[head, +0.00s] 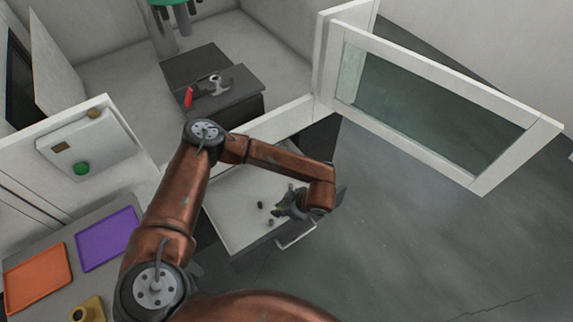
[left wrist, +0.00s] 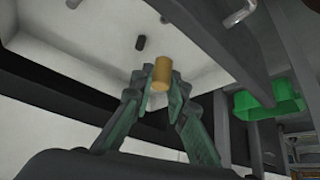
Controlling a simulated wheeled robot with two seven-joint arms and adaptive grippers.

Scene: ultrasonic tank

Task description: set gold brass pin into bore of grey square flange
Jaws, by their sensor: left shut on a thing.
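My left gripper (head: 292,204) is low over a white open drawer (head: 232,228) in the head view. In the left wrist view its fingers (left wrist: 160,88) are shut on the gold brass pin (left wrist: 162,70), a short cylinder standing up between the fingertips. The pin cannot be made out in the head view. I cannot make out a grey square flange for certain; a small grey ringed fixture with a red handle (head: 189,96) sits on a dark block (head: 235,98) behind. My right gripper is not in view.
Small dark pieces (head: 261,205) lie in the drawer, one also in the left wrist view (left wrist: 140,43). An open glazed door (head: 440,78) stands at right. Open floor lies right.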

